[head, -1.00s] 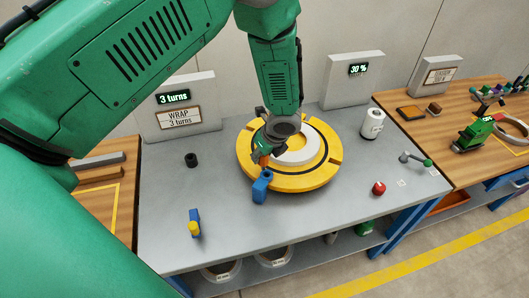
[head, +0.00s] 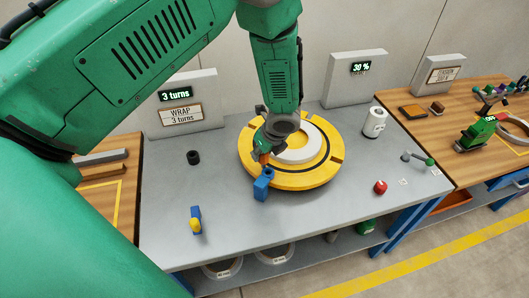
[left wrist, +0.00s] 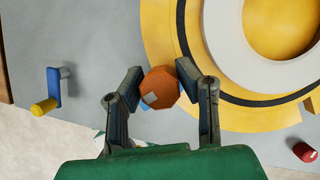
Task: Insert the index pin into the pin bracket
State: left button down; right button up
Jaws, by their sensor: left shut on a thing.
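The index pin shows as an orange knob (left wrist: 160,88) between the two fingers of my left gripper (left wrist: 161,77) in the left wrist view. My left gripper (head: 262,150) is shut on it; in the head view a bit of orange shows at the fingertips. The blue pin bracket (head: 261,189) stands at the front edge of the yellow turntable (head: 325,171), just below the gripper in the picture. The pin's shaft is hidden, so I cannot tell whether it touches or enters the bracket. My right gripper is not in view.
A blue crank with a yellow knob (head: 196,222) stands at the front left of the grey table (head: 225,238). A black cylinder (head: 193,157), a white canister (head: 374,122) and a red knob (head: 380,187) stand around the turntable. The table's front left is mostly clear.

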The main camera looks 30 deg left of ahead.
pick_arm(q)
jog(key=shift+d+r, duration=0.25)
jog(key=shift+d, duration=0.5)
jog(key=shift+a+f, duration=0.1)
jog(key=shift+a, duration=0.4)
jog(key=shift+f, duration=0.1)
jog(key=shift+d, duration=0.6)
jog(key=shift+a+f, duration=0.1)
jog(key=shift+f, duration=0.05)
jog(key=shift+a+f, duration=0.25)
jog(key=shift+f, duration=0.1)
jog(key=shift+a+r, duration=0.15)
jog(key=shift+d+r+p, duration=0.25)
jog(key=shift+r+p, duration=0.05)
jog(key=shift+r, duration=0.1)
jog(key=shift+d, duration=0.15)
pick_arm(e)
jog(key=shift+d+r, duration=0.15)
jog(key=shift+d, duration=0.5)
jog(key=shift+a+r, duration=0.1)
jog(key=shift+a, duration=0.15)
